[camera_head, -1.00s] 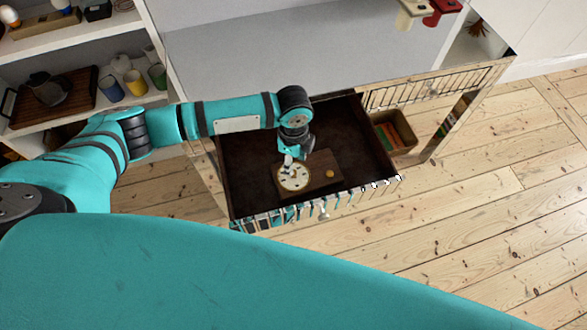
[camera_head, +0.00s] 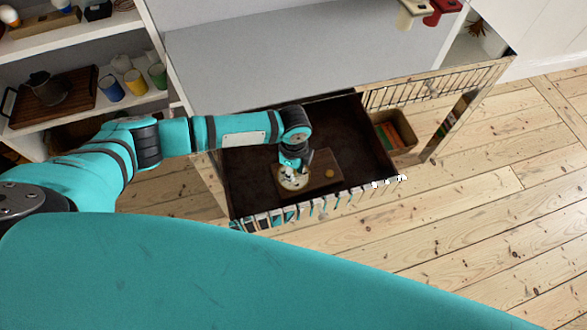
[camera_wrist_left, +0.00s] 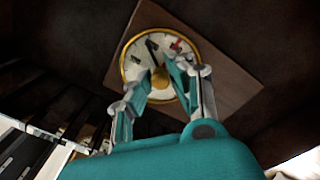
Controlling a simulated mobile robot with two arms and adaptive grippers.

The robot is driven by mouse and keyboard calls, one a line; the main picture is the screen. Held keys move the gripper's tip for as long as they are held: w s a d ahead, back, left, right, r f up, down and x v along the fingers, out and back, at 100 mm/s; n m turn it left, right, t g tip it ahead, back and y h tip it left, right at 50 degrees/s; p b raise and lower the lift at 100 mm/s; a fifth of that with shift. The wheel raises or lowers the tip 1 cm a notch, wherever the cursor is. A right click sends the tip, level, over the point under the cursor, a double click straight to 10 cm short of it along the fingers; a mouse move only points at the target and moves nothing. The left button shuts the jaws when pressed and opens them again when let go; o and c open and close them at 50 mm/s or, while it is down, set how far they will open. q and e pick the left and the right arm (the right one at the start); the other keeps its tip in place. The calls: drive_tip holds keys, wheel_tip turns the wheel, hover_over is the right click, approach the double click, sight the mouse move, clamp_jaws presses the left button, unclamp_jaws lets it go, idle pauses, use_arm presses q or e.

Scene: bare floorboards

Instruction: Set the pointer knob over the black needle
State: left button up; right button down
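A round dial with a white face and gold rim (camera_head: 281,182) is on a brown wooden board (camera_head: 325,165) in the open drawer. The left wrist view shows the dial face (camera_wrist_left: 139,52), a black needle (camera_wrist_left: 152,47), a small red mark (camera_wrist_left: 177,45) and a gold pointer knob (camera_wrist_left: 159,76) near the middle. My left gripper (camera_head: 293,174) is down at the dial. Its fingertips (camera_wrist_left: 159,70) lie on either side of the knob; whether they press on it I cannot tell. The knob's pointer direction is partly hidden. My right gripper is out of view.
The drawer's dark floor (camera_head: 250,160) surrounds the board, with its front panel (camera_head: 330,204) nearby. A box of books (camera_head: 396,132) stands right of the drawer. Shelves with cups (camera_head: 135,82) are at left.

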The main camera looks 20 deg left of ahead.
use_arm(q)
clamp_jaws()
drive_tip(key=shift+r+n+p, duration=0.1)
drive_tip(key=shift+n+p, duration=0.3)
drive_tip(key=shift+p, duration=0.05)
drive_tip(key=n+p, duration=0.3)
drive_tip(key=shift+r+n+p, duration=0.1)
drive_tip(key=shift+n+p, duration=0.2)
drive_tip(key=n+p, duration=0.2)
drive_tip(key=n, duration=0.1)
drive_tip(key=shift+n+p, duration=1)
drive_tip(key=shift+n, duration=0.4)
drive_tip(key=shift+f, duration=0.2)
